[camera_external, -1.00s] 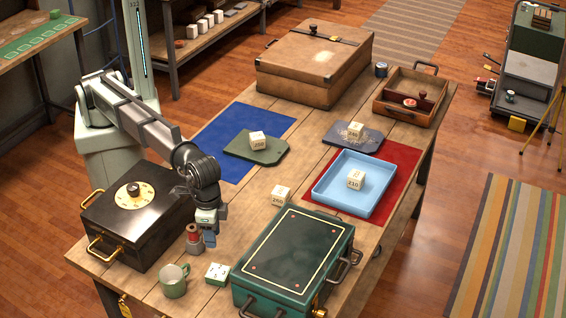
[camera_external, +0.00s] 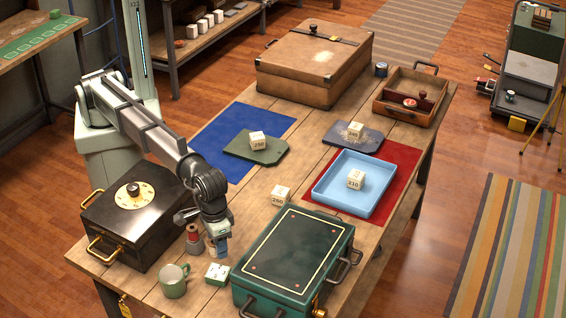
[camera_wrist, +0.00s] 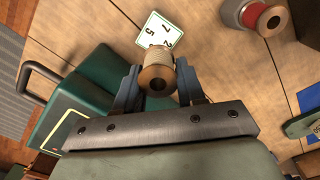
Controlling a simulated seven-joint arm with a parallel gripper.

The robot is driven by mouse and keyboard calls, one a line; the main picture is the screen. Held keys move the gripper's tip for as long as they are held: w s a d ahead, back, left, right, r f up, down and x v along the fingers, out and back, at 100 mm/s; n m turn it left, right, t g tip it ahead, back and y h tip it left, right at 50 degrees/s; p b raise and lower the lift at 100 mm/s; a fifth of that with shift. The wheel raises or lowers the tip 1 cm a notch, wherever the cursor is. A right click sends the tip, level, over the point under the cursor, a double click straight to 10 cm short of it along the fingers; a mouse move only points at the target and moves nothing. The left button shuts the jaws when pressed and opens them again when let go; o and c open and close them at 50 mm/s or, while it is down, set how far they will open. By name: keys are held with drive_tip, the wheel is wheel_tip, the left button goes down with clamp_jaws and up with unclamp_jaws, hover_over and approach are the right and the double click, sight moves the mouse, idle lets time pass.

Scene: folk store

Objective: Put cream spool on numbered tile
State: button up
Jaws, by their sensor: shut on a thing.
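My gripper (camera_external: 218,246) is shut on the cream spool (camera_wrist: 156,58), which shows between the two blue fingers in the wrist view with its wooden end toward the camera. In the external view the spool is hard to make out at the fingers. The numbered tile (camera_external: 217,273) is white and lies flat on the table just in front of the gripper. In the wrist view the tile (camera_wrist: 158,32) shows beyond the spool, partly covered by it. I cannot tell the exact height of the spool over the table.
A red spool (camera_external: 193,239) stands close on the left. A green mug (camera_external: 174,281) is left of the tile, and a green case (camera_external: 293,257) is close on its right. A black box (camera_external: 132,218) stands farther left.

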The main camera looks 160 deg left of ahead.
sight(221, 270)
drive_tip(key=shift+f, duration=3.5)
drive_tip(key=shift+f, duration=0.1)
drive_tip(key=o, duration=1)
wheel_tip(221, 270, up, 12)
drive_tip(key=shift+r, duration=0.15)
